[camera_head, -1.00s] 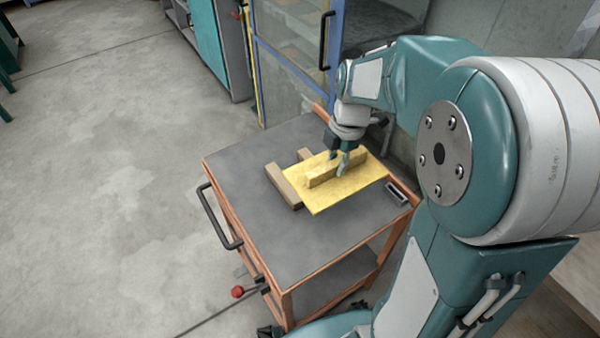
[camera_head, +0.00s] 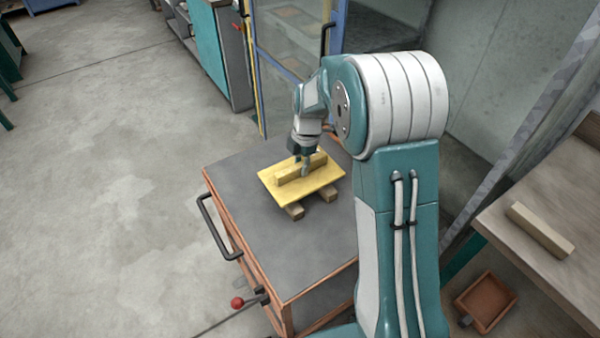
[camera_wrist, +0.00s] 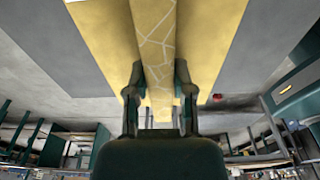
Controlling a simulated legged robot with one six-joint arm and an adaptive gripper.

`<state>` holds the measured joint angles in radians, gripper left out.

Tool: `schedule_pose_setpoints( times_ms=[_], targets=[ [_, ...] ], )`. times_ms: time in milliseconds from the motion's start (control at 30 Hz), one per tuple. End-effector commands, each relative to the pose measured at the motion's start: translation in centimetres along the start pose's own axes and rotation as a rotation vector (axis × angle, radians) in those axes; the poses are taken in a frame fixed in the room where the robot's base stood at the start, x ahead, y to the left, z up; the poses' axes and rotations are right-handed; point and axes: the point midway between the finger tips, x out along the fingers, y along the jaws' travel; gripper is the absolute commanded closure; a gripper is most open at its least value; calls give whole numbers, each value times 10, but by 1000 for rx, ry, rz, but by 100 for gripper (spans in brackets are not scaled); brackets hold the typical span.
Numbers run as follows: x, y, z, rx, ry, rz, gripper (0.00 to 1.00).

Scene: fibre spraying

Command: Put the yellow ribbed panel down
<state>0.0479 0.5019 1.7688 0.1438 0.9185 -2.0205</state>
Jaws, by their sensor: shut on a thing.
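The yellow ribbed panel (camera_head: 323,178) is a flat yellow plate with one raised rib (camera_head: 290,176) along its top. It lies roughly level over two wooden bars on the grey cart top. The near ends of the left bar (camera_head: 294,211) and the right bar (camera_head: 328,194) stick out from under it. I cannot tell whether the panel touches the bars. My gripper (camera_head: 304,168) points down and is shut on the rib. In the wrist view my gripper's fingers (camera_wrist: 157,82) stand on either side of the rib, with the panel (camera_wrist: 215,40) spreading out to both sides.
The cart's grey top (camera_head: 290,260) is clear in front of the panel. A black handle (camera_head: 216,228) sticks out at its left. A glazed blue-framed door (camera_head: 290,65) stands behind. A bench (camera_head: 500,220) with a wooden block (camera_head: 541,230) and an orange bin (camera_head: 485,303) are at right.

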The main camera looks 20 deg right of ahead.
Motion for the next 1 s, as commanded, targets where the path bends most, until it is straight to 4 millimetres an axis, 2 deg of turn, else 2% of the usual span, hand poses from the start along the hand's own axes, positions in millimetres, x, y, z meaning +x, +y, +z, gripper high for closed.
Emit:
schedule_pose_setpoints(
  times_ms=[167, 367, 833, 867, 900, 933, 1000],
  targets=[
    [9, 8, 1, 0, -1, 2, 100],
    [35, 7, 4, 1, -1, 1, 100],
    [42, 7, 5, 1, -1, 2, 100],
    [42, 7, 5, 1, 0, 0, 56],
    [42, 7, 5, 1, 0, 1, 38],
    [42, 7, 5, 1, -1, 1, 35],
    [42, 7, 5, 1, -1, 1, 35]
  ],
)
